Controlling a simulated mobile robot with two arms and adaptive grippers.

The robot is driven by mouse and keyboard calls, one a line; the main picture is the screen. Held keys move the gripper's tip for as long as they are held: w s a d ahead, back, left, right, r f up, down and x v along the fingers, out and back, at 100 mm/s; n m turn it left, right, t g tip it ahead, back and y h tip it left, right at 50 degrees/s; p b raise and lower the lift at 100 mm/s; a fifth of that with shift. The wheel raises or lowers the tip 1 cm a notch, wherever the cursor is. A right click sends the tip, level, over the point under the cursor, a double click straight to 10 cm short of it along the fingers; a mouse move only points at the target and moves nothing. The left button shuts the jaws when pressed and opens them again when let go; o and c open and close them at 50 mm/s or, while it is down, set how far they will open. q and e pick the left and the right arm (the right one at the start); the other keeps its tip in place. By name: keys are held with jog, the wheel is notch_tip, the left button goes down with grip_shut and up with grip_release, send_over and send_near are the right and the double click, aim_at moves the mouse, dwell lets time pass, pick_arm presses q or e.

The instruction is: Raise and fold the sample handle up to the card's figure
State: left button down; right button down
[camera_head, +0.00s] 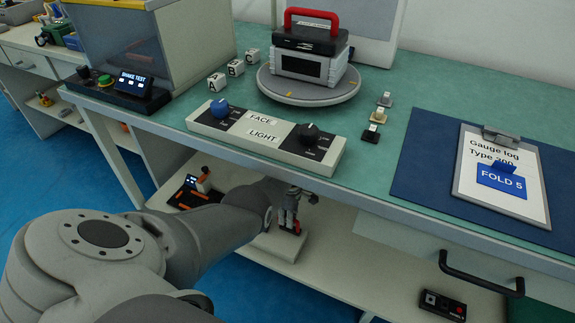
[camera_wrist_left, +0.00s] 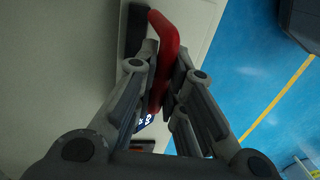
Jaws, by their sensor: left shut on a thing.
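My left gripper (camera_head: 292,215) reaches down over the lower shelf, below the bench's front edge. It is shut on a red handle (camera_wrist_left: 162,50), which runs between its fingers in the left wrist view. In the head view a small red part (camera_head: 297,229) shows under the fingers, above a pale block (camera_head: 275,244). The fingers hide much of the handle. A blue card (camera_head: 501,180) reading "FOLD 5" lies on the clipboard (camera_head: 540,208), over a sheet headed "Gauge log". My right gripper is not in view.
A black-and-white case with a red handle (camera_head: 311,17) stands on a round turntable (camera_head: 300,97). A two-knob panel (camera_head: 232,138) lies along the bench's front edge. A small dark device (camera_head: 191,183) with an orange part sits on the lower shelf. A drawer handle (camera_head: 480,275) sticks out at right.

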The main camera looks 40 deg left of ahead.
pick_arm(q)
jog(key=shift+w, duration=0.1)
jog(key=c, duration=1.8)
grip_release()
jog(key=shift+o, duration=0.2)
jog(key=shift+r, duration=0.15)
notch_tip(320, 180, up, 7)
jog(key=w, duration=0.1)
jog(key=shift+a, duration=0.15)
